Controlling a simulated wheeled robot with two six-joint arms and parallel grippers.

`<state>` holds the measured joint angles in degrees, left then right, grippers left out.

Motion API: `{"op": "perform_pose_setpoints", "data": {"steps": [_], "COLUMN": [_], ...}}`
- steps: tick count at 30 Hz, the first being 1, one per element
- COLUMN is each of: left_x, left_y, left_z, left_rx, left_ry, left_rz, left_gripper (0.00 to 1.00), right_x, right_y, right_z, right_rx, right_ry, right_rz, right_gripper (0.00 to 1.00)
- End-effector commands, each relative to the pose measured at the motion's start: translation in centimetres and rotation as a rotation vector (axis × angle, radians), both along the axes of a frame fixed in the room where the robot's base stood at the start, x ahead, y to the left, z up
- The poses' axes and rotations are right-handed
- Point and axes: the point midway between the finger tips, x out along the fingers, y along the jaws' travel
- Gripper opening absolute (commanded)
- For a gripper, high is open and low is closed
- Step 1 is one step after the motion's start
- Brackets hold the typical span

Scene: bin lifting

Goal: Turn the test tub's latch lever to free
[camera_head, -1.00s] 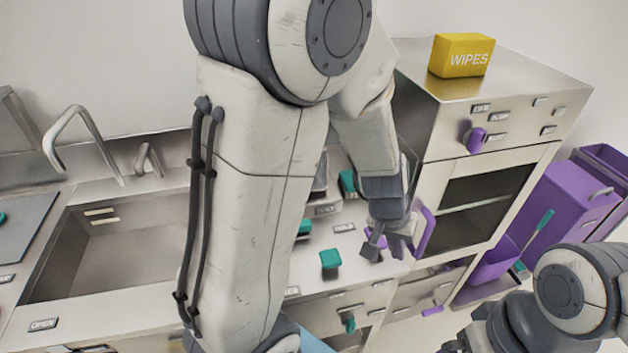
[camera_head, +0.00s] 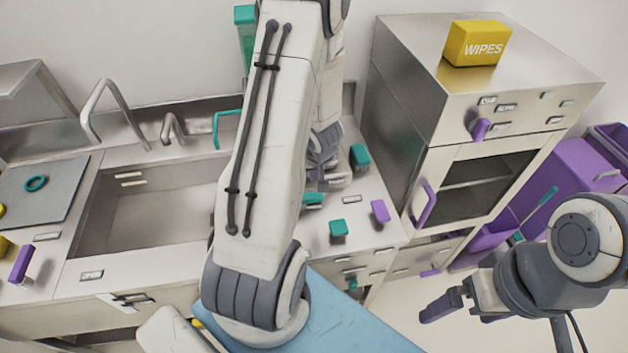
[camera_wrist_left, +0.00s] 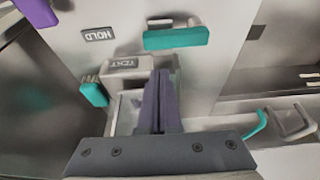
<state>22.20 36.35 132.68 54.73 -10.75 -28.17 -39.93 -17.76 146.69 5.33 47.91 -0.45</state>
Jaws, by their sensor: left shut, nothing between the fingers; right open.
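The tub marked TEST (camera_wrist_left: 122,62) shows in the left wrist view as a small open metal box set in the counter. My left gripper (camera_wrist_left: 160,100) is shut and empty, its fingertips over the tub; I cannot tell whether they touch it. In the head view it is mostly behind my forearm. A HOLD label (camera_wrist_left: 98,33) lies beside the tub, near a teal handle (camera_wrist_left: 176,38). Another teal handle (camera_wrist_left: 94,92) stands at the tub's other side. I cannot tell which part is the latch lever. My right gripper (camera_head: 450,302) is open and empty at the lower right.
A teal block (camera_head: 338,228) and a purple piece (camera_head: 380,210) stand near the counter's front. The steel oven (camera_head: 470,130), with a yellow WIPES box (camera_head: 478,44) on top, stands to the right. A sink (camera_head: 150,205) is to the left. Purple bins (camera_head: 570,180) stand far right.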

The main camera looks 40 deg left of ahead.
Motion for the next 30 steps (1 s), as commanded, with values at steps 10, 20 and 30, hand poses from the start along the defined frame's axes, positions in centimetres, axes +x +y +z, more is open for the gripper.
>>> {"op": "perform_pose_setpoints", "data": {"steps": [10,20,30], "left_x": [1.3,1.9,2.0], "left_y": [1.6,2.2,2.1], "left_z": [-6.4,-8.3,-8.3], "left_rx": [0.000,0.000,0.000], "left_ry": [0.001,0.000,0.000], "left_rz": [-0.002,-0.001,-0.005], "left_gripper": [0.00,0.00,0.00], "right_x": [0.0,0.0,0.0], "right_y": [0.0,0.0,0.0], "right_z": [-3.5,-4.0,-4.0], "right_rx": [0.000,0.000,0.000], "right_ry": [0.001,0.001,0.001], "right_rz": [-0.006,-0.007,-0.007], "right_gripper": [1.00,1.00,1.00]}}
